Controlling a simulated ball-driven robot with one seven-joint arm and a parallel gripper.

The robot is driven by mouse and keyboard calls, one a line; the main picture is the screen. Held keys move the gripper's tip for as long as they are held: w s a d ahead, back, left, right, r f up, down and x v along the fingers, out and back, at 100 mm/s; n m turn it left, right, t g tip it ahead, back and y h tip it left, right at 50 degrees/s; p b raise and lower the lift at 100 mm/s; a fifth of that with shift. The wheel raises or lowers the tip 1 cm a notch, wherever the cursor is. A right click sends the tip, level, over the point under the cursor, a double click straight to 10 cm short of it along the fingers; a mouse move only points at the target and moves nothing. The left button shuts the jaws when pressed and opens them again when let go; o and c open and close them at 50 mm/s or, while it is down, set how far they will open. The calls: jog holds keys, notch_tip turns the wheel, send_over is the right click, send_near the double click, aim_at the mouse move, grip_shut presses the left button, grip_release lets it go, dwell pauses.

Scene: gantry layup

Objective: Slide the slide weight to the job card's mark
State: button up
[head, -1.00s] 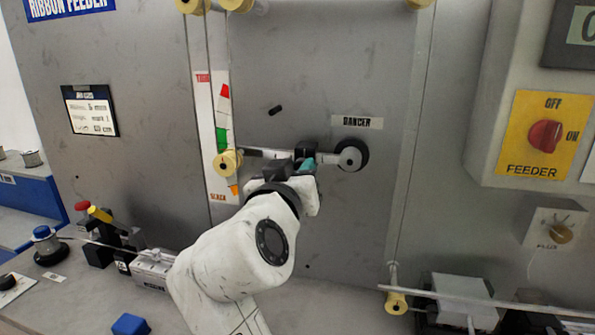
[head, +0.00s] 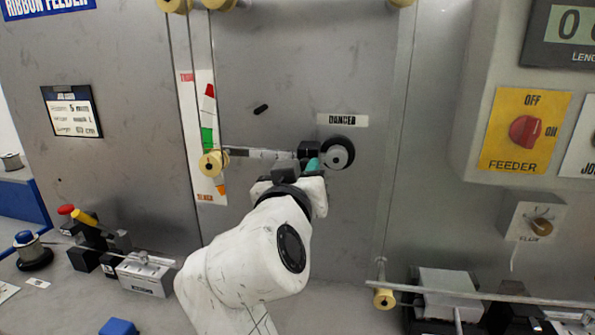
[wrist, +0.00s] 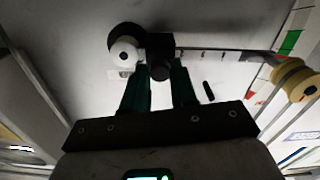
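The slide weight (head: 309,150) is a black block on the pale dancer arm (head: 262,154), close to the round pivot (head: 338,153) at the arm's right end. In the wrist view the slide weight (wrist: 160,45) has a round black knob facing me. The teal fingertips of my gripper (wrist: 160,74) are on both sides of this knob and appear to touch it. In the head view my gripper (head: 311,168) partly hides the weight's lower side. Scale marks show on the arm in the wrist view. The job card (head: 71,111) hangs on the left panel; its small print is only partly legible.
A yellow roller (head: 213,163) sits at the arm's left end, before a strip with red, green and orange zones. The feeder switch (head: 525,130) is on a box at the right. Clamps and a blue block (head: 119,327) stand on the bench below.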

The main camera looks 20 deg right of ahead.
jog(key=o, duration=0.4)
jog(key=b+v, duration=0.1)
jog(key=v, duration=0.9)
jog(key=shift+s+a, duration=0.25)
jog(key=shift+s, duration=0.05)
